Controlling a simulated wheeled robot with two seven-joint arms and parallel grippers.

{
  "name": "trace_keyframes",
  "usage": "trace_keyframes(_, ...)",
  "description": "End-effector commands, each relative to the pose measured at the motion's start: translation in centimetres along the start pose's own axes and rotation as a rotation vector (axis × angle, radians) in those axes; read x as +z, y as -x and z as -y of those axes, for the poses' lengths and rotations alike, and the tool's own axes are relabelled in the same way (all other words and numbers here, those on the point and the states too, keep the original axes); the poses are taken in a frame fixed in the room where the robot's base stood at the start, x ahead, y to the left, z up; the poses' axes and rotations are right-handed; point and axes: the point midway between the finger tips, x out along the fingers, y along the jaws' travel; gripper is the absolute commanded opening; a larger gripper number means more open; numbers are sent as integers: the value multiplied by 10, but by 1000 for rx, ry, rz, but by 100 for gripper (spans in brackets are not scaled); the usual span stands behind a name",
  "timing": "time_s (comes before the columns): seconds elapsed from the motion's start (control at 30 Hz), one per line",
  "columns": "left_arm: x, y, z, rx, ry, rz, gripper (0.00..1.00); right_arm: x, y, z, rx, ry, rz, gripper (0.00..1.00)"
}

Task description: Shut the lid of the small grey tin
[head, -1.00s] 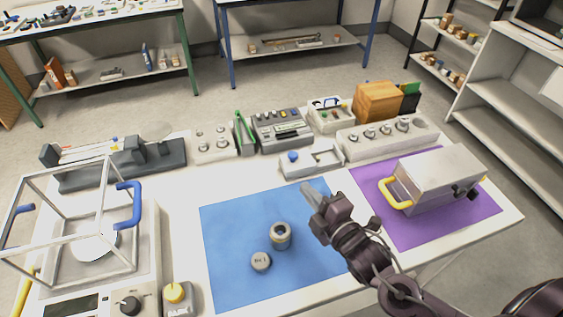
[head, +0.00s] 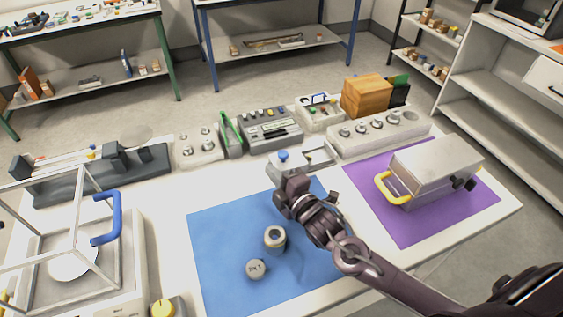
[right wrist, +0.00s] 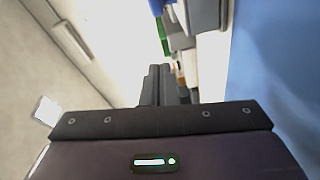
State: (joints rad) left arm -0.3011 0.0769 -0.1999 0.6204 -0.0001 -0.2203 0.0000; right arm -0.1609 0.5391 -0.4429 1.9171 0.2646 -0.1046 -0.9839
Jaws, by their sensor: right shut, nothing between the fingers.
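A small grey tin (head: 318,157) stands at the back edge of the blue mat. A blue knob (head: 283,155) sits on its left part, and its right part looks open from above. My right gripper (head: 284,174) is shut and empty, its tips close in front of the tin's knobbed left part. They hide some of it, and I cannot tell whether they touch. In the right wrist view the dark fingers (right wrist: 160,84) are together. My left gripper is not in view.
A round pot (head: 275,239) and a grey weight-like cylinder (head: 256,268) stand on the blue mat (head: 225,240). A grey case (head: 435,165) with a yellow handle is on the purple mat (head: 420,228). A wooden block (head: 366,95) and trays line the back. A glass-framed balance (head: 105,220) is left.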

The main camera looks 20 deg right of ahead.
Motion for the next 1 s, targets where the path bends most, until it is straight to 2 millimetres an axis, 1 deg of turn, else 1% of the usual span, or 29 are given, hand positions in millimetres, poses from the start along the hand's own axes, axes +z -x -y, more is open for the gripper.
trace_keyframes(0.03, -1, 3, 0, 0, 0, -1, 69, 0, -12, -3, 3, -1, 0, 0)
trace_keyframes(0.07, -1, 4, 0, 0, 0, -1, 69, 0, -16, -3, 2, 0, -1, 0)
trace_keyframes(0.1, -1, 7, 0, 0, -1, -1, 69, 10, -15, -2, -2, 3, 3, 0)
trace_keyframes(0.2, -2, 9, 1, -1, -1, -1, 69, 24, -18, -1, -4, 3, 1, 0)
trace_keyframes(0.3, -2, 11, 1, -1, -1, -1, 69, 33, -20, -1, -1, 2, 0, 0)
trace_keyframes(0.43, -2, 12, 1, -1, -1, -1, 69, 38, -21, 0, -1, 0, -1, 0)
trace_keyframes(0.8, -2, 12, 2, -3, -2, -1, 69, 41, -20, 0, -1, 1, -1, 0)
trace_keyframes(0.87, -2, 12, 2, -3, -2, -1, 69, 46, -19, -1, -2, 3, 0, 0)
trace_keyframes(1.0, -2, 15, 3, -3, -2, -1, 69, 69, -14, -4, -3, 6, 2, 0)
